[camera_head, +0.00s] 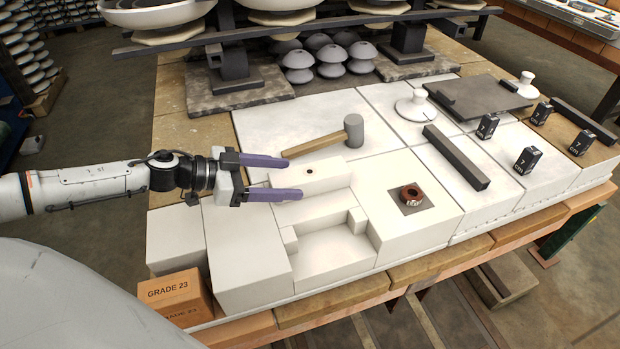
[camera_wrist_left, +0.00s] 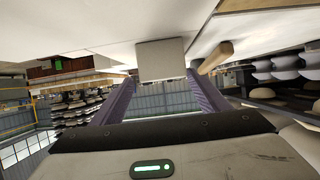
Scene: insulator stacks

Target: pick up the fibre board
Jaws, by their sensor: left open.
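No object is labelled as fibre board. A flat dark grey board (camera_head: 484,98) lies on the white blocks at the back right in the head view, and I cannot tell for certain that it is the fibre board. My left gripper (camera_head: 295,178) reaches in from the left, its two purple fingers apart and nothing gripped. In the left wrist view a white block (camera_wrist_left: 161,60) shows beyond the open fingers. My right gripper is out of view.
A mallet (camera_head: 354,130) lies just behind the left gripper. A reddish-brown ring (camera_head: 411,195) sits on a grey square. A dark bar (camera_head: 456,157), small black blocks (camera_head: 527,160) and a white knobbed disc (camera_head: 417,105) stand right. An orange GRADE 23 block (camera_head: 176,294) is front left.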

